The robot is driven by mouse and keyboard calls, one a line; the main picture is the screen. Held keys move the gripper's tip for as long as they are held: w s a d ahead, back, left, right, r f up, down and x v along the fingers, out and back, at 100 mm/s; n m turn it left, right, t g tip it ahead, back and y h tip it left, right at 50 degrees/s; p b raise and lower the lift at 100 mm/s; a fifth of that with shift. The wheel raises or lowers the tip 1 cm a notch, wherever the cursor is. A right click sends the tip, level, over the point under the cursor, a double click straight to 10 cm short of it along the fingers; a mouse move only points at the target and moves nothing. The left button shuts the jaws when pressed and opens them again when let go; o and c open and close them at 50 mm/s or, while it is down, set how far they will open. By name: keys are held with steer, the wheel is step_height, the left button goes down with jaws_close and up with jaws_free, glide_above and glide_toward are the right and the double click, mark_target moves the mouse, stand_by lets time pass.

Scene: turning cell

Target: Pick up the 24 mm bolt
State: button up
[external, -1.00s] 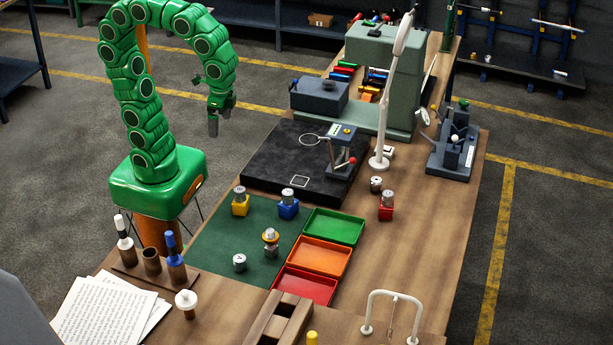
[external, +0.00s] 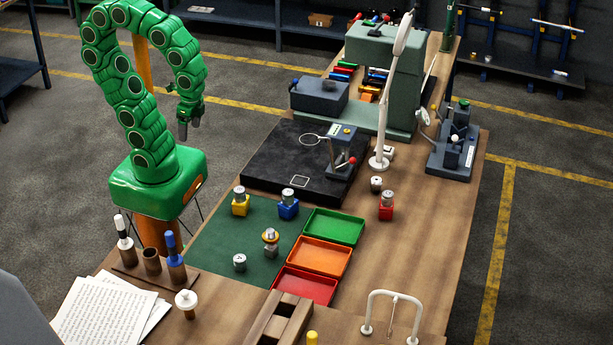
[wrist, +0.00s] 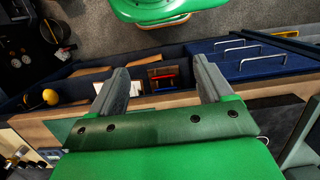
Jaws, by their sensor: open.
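Several short metal pieces stand on the bench in the external view; I cannot tell which one is the 24 mm bolt. One stands in a yellow block (external: 240,209), one in a blue block (external: 288,210) and one in a red block (external: 386,213). A metal piece with an orange-brown ring (external: 270,240) and a low round metal piece (external: 239,262) are on the green mat. My gripper (external: 189,130) hangs left of the bench, well away from these pieces. The wrist view shows its two fingers (wrist: 160,80) apart with nothing between them.
Green (external: 334,226), orange (external: 320,257) and red (external: 305,287) trays line the mat (external: 221,240). A black plate (external: 270,167) with a small stand lies behind. A tall white lamp-like post (external: 391,100) and a grey-green machine (external: 401,90) stand farther back. Bottle-like holders (external: 174,262) stand at front left.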

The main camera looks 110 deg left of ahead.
mark_target(267, 234)
steer(key=w+d+r+m+y, duration=0.2)
steer(key=w+m+y, duration=0.35)
steer(key=w, duration=0.85)
steer(key=w+d+r+m+y, duration=0.2)
steer(key=w+m+y, duration=0.3)
steer(key=w, duration=0.9)
steer(key=w+d+f+m+t, duration=0.25)
steer(key=w+d+m, duration=0.45)
steer(key=d, duration=0.5)
steer(key=w+d+f+m+t+y, duration=0.1)
steer(key=d+f+m+t, duration=0.25)
steer(key=d, duration=0.55)
steer(key=w+d+f+m+t+y, duration=0.15)
steer(key=d+f, duration=0.25)
steer(key=d, duration=0.5)
steer(key=shift+m+h, duration=0.35)
steer(key=shift+h, duration=0.15)
steer(key=shift+s+x, duration=0.2)
steer(key=shift+x, duration=3.55)
steer(key=shift+a+r, duration=0.1)
steer(key=shift+a, duration=0.05)
steer(key=c, duration=1.4)
